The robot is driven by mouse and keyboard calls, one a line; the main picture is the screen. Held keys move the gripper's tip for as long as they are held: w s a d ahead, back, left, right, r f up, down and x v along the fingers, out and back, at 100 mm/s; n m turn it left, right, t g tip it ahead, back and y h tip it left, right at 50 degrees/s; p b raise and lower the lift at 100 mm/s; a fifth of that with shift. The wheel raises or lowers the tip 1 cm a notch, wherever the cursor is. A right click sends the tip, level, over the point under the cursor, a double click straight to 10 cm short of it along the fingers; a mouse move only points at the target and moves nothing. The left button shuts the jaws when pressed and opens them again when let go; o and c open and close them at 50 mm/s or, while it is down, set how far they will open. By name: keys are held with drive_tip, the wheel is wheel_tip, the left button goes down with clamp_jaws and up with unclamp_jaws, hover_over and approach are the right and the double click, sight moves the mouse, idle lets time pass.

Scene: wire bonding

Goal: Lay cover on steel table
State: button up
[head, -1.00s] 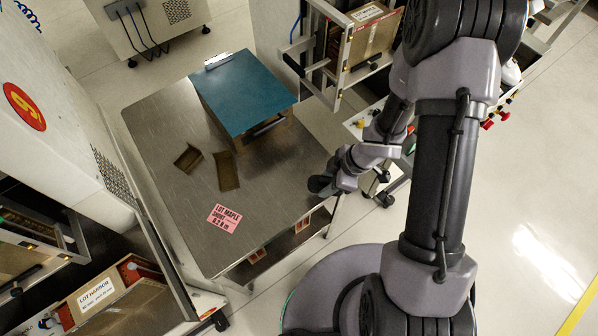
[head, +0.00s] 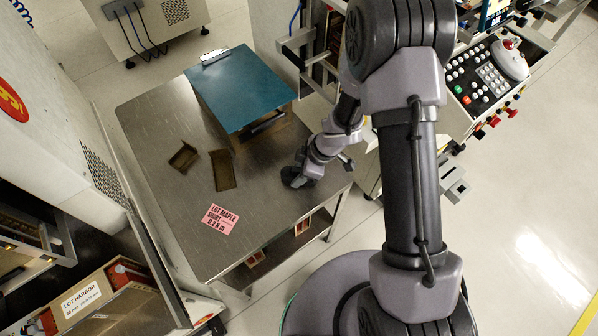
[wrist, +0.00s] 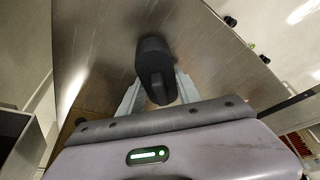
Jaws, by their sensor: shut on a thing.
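My gripper (head: 300,170) is over the right part of the steel table (head: 160,120). In the wrist view my gripper (wrist: 157,90) is shut on a small dark grey rounded piece with a raised ridge (wrist: 152,58), which appears to be the cover. The cover (head: 294,179) shows as a dark shape under the gripper in the head view. The steel table (wrist: 90,60) lies beneath it in the wrist view. I cannot tell whether the cover touches the tabletop. The cover's underside is hidden.
Two brown open pieces, one small (head: 184,157) and one longer (head: 223,170), lie mid-table. A pink lot card (head: 220,220) lies near the front. The tabletop between card and gripper is clear.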

drive_tip(key=shift+f, duration=0.3)
drive_tip(key=o, duration=1.3)
